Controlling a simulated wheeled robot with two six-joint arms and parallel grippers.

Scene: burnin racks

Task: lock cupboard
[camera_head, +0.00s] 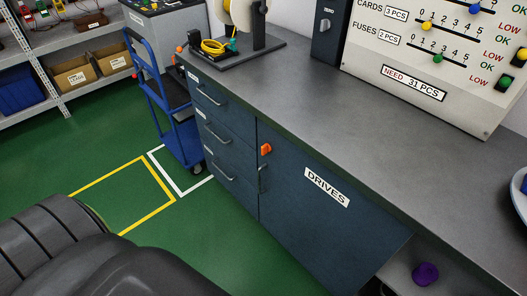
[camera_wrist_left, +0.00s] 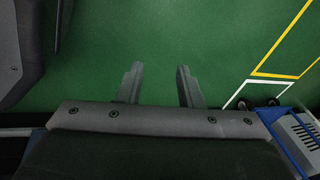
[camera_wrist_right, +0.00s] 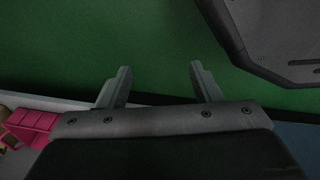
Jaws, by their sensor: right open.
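The dark blue cupboard door labelled DRIVES (camera_head: 320,215) is under the grey worktop and looks closed. An orange knob or latch (camera_head: 266,149) is at its upper left edge, above a dark vertical handle (camera_head: 263,178). My left gripper (camera_wrist_left: 158,75) shows in the left wrist view, fingers apart and empty above the green floor. My right gripper (camera_wrist_right: 160,70) shows in the right wrist view, open and empty above the floor. Neither gripper shows in the head view, and neither touches the cupboard.
Drawers with handles (camera_head: 220,125) are left of the door. A blue trolley (camera_head: 165,105) stands beyond them. The worktop (camera_head: 300,90) carries a spool stand and a counter board (camera_head: 430,60). A purple object (camera_head: 425,273) sits in the open bay at right. Green floor (camera_head: 60,160) is clear in front.

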